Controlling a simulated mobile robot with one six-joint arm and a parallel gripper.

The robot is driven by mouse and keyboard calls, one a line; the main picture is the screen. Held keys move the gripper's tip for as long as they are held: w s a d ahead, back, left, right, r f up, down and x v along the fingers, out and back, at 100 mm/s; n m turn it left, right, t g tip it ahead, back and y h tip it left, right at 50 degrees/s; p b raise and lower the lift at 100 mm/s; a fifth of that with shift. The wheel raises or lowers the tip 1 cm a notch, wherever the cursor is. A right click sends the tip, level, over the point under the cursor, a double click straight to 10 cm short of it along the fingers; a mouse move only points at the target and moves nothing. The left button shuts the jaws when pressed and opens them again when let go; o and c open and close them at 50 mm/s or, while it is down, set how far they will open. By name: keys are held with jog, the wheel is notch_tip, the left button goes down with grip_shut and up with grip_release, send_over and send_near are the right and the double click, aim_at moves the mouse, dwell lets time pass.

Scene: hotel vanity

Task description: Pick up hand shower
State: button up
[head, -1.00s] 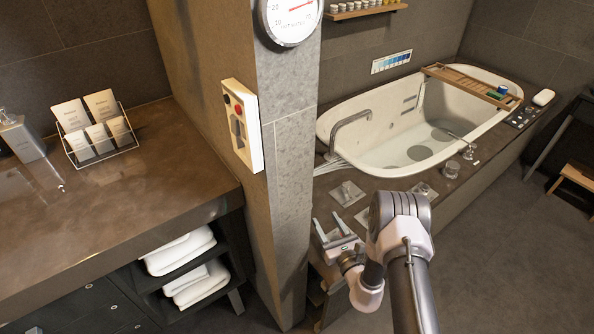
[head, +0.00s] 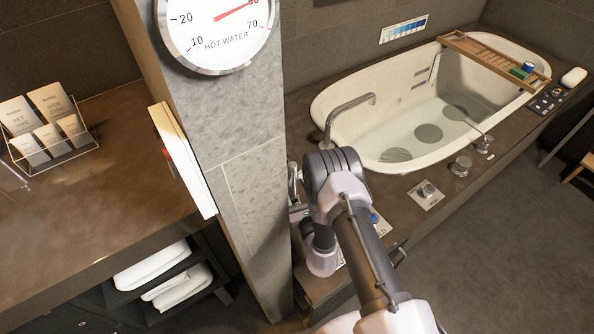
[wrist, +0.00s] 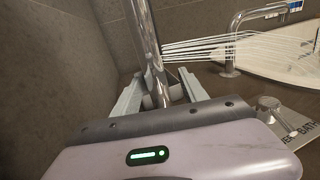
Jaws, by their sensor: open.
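In the wrist view, a shiny chrome upright tube (wrist: 143,38), which looks like the hand shower, stands slightly tilted between my gripper's fingers. Thin white streams spread from beside it toward the tub on the right. My gripper (wrist: 160,88) is open, one finger on each side of the tube's lower part. I cannot tell whether either finger touches it. The top of the tube is outside the wrist view. In the head view the hand shower is hidden behind the stone pillar and my arm, and little of my gripper shows.
The stone pillar (head: 245,190) stands close left of my arm. The tub (head: 345,110) with its curved spout (head: 350,104) lies beyond. Control knobs (head: 428,190) sit on the deck. A wooden rack (head: 490,58) spans the tub.

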jog(key=shift+w+a, duration=0.25)
jog(key=shift+w, duration=0.05)
jog(key=shift+s+r, duration=0.1)
jog(key=shift+s, duration=0.05)
jog(key=shift+c, duration=1.1)
grip_shut()
